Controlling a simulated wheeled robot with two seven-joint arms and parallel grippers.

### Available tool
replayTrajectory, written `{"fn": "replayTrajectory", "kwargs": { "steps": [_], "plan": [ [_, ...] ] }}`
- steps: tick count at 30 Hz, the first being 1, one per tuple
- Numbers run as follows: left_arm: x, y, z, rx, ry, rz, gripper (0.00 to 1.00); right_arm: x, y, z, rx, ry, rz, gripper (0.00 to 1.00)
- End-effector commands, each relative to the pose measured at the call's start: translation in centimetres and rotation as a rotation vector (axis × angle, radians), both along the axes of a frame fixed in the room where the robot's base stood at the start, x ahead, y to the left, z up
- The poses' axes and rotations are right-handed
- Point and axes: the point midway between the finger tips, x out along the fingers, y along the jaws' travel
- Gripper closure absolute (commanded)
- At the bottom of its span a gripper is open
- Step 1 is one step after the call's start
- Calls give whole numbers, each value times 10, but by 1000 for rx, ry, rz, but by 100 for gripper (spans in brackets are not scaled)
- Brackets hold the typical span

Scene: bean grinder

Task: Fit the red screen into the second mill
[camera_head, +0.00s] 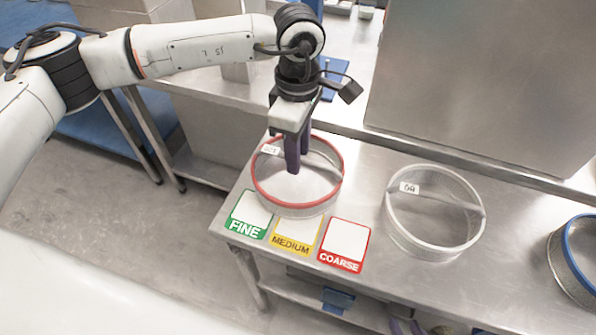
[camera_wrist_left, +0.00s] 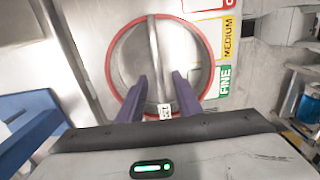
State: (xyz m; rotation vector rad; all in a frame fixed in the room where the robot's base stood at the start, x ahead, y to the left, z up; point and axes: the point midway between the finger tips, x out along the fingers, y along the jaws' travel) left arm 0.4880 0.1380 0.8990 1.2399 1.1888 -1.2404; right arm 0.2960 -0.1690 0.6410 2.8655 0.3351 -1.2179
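The red-rimmed screen (camera_head: 262,193) lies on the steel table, with a white label and a bar across it. It also shows in the left wrist view (camera_wrist_left: 122,98). My left gripper (camera_head: 295,165) points down over it. Its two purple fingers (camera_wrist_left: 160,78) are apart, one on each side of the crossbar, and do not visibly close on it. Purple finger-like parts, apparently my right gripper (camera_head: 405,327), show at the bottom edge, mostly cut off. I see no mill that I can make out.
A white-rimmed screen (camera_head: 435,245) stands to the right, and a blue-rimmed one (camera_head: 567,262) at the right edge. FINE (camera_head: 249,215), MEDIUM (camera_head: 293,236) and COARSE (camera_head: 344,245) cards lie along the front edge. A large steel box (camera_head: 480,80) stands behind.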

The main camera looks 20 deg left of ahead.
Motion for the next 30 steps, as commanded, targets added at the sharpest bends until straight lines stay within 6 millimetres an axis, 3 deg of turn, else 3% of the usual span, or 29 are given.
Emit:
{"fn": "replayTrajectory", "kwargs": {
  "steps": [7, 13, 30],
  "plan": [
    [0, 0, 0, 0, 0, 0, 68, 0, 0, 0, 0, 1, 0, 72],
    [0, 0, 0, 0, 0, 0, 100, 0, 0, 0, 0, 1, -1, 72],
    [0, 0, 0, 1, 0, 0, 100, -1, 0, -1, 0, 1, -1, 72]
  ]
}}
